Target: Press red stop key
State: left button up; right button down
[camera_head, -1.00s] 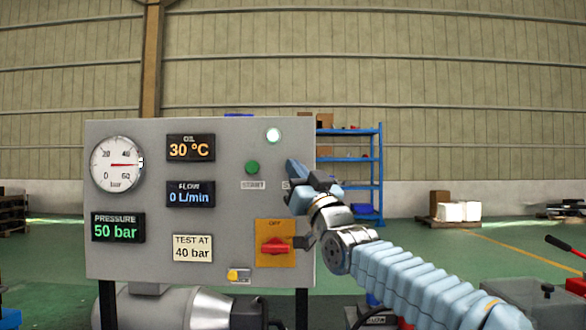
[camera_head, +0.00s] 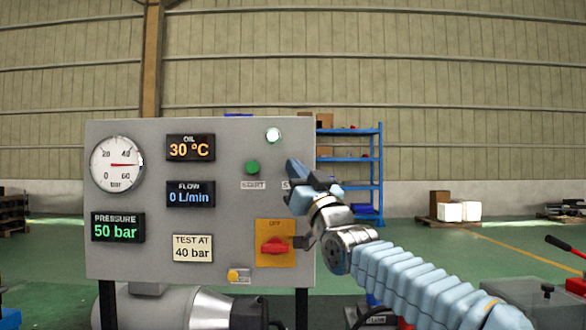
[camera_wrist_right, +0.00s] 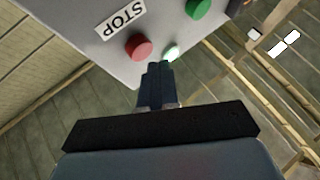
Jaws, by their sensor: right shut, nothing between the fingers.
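The red stop key (camera_wrist_right: 139,47) is a round red button on the grey panel, beside the STOP label (camera_wrist_right: 121,18) in the right wrist view. In the head view the key is hidden behind my right gripper (camera_head: 292,168). The right gripper is shut and empty, its tips close to the panel face. In the right wrist view its fingertips (camera_wrist_right: 158,68) appear just beside and below the red key; I cannot tell whether they touch anything. My left gripper is not in view.
The grey panel (camera_head: 150,262) holds a green start button (camera_head: 252,167), a white lamp (camera_head: 273,135), a red rotary switch (camera_head: 275,246) on an orange plate, a yellow button (camera_head: 234,275), a gauge (camera_head: 117,164) and displays. A blue shelf (camera_head: 360,170) stands behind.

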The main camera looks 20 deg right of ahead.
dwell(0.3)
jog(key=shift+w+d, duration=0.15)
jog(key=shift+w, duration=0.25)
jog(key=shift+w+d+p, duration=0.25)
jog(key=shift+w+p, duration=0.05)
jog(key=shift+w, duration=0.15)
dwell(0.7)
jog(key=shift+s, duration=0.1)
jog(key=shift+s+a+b, duration=0.4)
jog(key=shift+s+b, duration=0.35)
jog(key=shift+b, duration=0.1)
